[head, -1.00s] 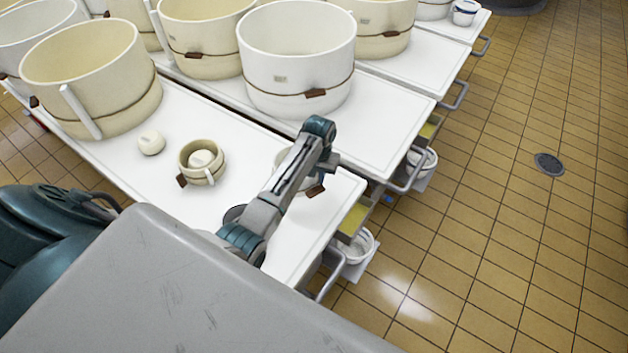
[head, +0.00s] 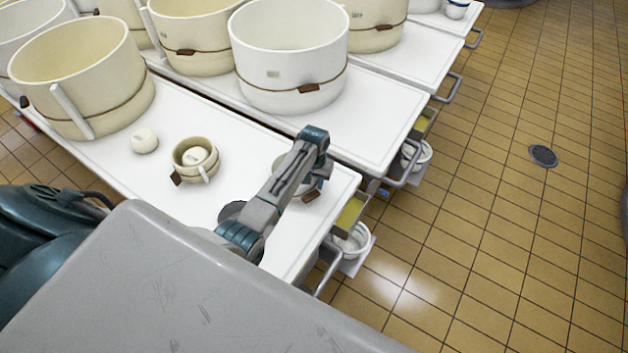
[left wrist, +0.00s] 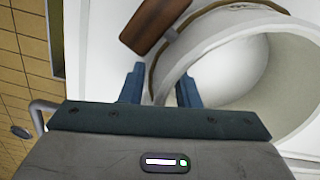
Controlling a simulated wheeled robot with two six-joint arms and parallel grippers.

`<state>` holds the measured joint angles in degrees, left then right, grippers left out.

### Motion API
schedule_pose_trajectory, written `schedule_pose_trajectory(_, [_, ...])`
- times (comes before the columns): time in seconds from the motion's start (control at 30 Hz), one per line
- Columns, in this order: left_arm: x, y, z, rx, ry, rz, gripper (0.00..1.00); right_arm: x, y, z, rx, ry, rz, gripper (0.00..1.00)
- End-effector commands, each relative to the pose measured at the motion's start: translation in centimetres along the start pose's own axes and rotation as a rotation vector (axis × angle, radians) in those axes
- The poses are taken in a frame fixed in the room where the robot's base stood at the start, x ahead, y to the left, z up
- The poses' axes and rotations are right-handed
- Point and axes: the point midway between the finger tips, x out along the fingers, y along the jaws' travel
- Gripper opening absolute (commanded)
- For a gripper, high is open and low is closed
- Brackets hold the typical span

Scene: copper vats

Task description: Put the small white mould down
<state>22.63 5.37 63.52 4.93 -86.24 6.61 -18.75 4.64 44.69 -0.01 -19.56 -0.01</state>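The small white mould (head: 309,189), round with a brown tag on its band, is over the near right end of the white table (head: 250,135), partly hidden behind my left arm. My left gripper shows in the left wrist view (left wrist: 160,88) with one finger on each side of the mould's wall, shut on it near the brown tag. The mould (left wrist: 235,65) is seen from above there, open side up and empty inside as far as it shows. I cannot tell whether its base touches the table. My right gripper is not in view.
A small cream mould (head: 196,158) with a white ball-like thing in it stands to the left. A round white lump (head: 144,141) lies beyond it. A large cream vat (head: 90,75) and a large white vat (head: 290,60) stand behind. Bare table lies between the small moulds.

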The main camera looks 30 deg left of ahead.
Motion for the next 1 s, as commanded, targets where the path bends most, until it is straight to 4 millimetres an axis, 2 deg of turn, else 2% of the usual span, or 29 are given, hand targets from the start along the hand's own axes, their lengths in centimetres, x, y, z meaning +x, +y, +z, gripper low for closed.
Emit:
schedule_pose_trajectory(0.23, [-0.2, 0.0, 0.0, 0.000, 0.000, 0.000, 0.29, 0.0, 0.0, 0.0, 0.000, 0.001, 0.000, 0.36])
schedule_pose_trajectory(0.37, [-1.4, 0.0, -0.1, 0.000, 0.003, 0.000, 0.29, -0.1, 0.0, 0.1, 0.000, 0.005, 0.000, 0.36])
schedule_pose_trajectory(0.7, [-8.4, 0.0, -0.1, 0.000, 0.005, 0.000, 0.29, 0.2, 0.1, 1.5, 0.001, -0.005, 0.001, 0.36])
schedule_pose_trajectory(0.83, [-10.5, 0.0, -0.1, 0.000, 0.003, 0.000, 0.29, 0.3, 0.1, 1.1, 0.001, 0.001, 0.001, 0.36])
schedule_pose_trajectory(1.0, [-12.0, 0.0, -0.1, 0.000, 0.001, 0.001, 0.29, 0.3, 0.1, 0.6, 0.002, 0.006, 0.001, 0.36])
